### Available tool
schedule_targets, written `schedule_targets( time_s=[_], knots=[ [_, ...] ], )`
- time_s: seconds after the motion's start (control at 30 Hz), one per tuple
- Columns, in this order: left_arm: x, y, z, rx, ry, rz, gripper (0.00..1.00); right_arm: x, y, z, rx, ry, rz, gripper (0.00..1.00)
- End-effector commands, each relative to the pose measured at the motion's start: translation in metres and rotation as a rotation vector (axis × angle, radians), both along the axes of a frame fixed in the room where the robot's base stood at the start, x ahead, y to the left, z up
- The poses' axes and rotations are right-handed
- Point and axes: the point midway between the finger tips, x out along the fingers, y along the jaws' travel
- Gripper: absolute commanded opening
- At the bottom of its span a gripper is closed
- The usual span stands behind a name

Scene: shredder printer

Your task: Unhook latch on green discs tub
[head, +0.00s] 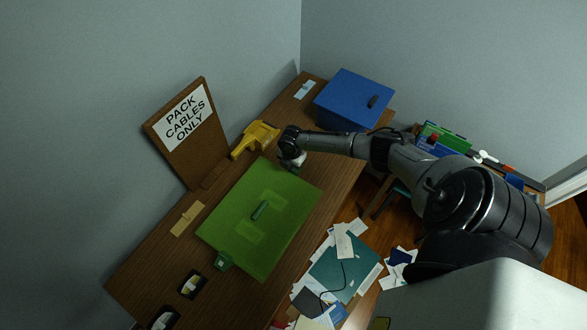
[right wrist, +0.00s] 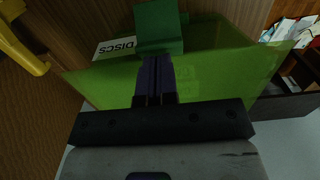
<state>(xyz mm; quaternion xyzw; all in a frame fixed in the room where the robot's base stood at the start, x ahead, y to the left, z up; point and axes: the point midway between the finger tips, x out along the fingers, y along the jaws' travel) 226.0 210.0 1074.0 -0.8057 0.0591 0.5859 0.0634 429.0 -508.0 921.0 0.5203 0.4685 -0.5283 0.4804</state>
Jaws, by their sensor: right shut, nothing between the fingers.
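The green discs tub (head: 275,235) sits on the wooden desk with its lid down and a handle (head: 260,210) in the middle of the lid. One green latch (head: 223,260) is at the tub's near-left end. Another green latch (right wrist: 158,25) shows in the right wrist view, beside a white label (right wrist: 115,47) reading DISCS. My right gripper (head: 296,168) is at the tub's far end; its shut, empty fingers (right wrist: 158,62) point at this latch, with the tips at its lower edge. I cannot tell whether they touch. My left gripper is not in view.
A blue box (head: 350,98) stands at the desk's far end. A yellow object (head: 255,139) and a board reading PACK CABLES ONLY (head: 175,135) are along the wall side. Tape dispensers (head: 192,285) lie at the near end. Papers (head: 345,265) litter the floor.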

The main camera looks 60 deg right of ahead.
Motion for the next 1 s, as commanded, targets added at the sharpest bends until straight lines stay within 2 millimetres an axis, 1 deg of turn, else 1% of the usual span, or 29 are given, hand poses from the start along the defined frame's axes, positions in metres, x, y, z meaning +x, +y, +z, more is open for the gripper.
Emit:
schedule_targets(
  time_s=[0.03,0.47,0.67,0.8,1.0],
  knots=[
    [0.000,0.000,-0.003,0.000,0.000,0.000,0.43,-0.003,0.012,-0.010,0.023,0.006,0.008,0.00],
    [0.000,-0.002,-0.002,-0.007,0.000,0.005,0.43,-0.003,0.013,-0.009,0.024,0.006,0.008,0.00],
    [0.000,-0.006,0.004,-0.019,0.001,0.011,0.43,-0.003,0.014,-0.003,0.023,0.007,0.008,0.00],
    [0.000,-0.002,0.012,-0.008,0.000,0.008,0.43,-0.001,0.013,0.006,0.017,0.004,0.006,0.00],
    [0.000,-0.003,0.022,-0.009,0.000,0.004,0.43,0.000,0.014,0.016,0.015,0.004,0.005,0.00]
  ],
)
